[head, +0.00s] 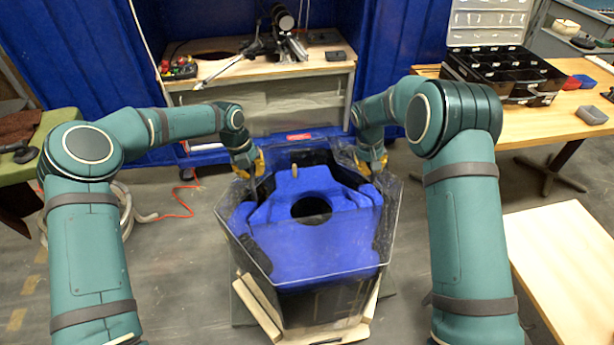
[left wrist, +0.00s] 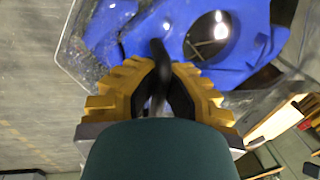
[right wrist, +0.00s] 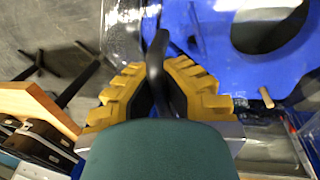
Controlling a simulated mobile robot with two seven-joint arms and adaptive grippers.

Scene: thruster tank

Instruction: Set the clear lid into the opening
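The clear lid (head: 325,248) is a see-through, many-sided sheet over the tank (head: 318,305), its edges showing as thin bright lines. Blue shaped material with a round dark hole (head: 311,208) shows through it. My left gripper (head: 254,174) is shut on a dark upright handle (left wrist: 157,62) at the lid's left side. My right gripper (head: 371,170) is shut on a dark curved handle (right wrist: 156,58) at its right side. The lid's edges and the tank's rim overlap in view, so I cannot tell whether the lid is seated or just above the opening.
A small wooden peg (head: 294,171) stands near the tank's back. A wooden workbench (head: 225,72) with tools is behind. A table (head: 555,110) with a black organizer case (head: 505,75) is at the right. A bare wooden tabletop (head: 565,255) lies at the front right.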

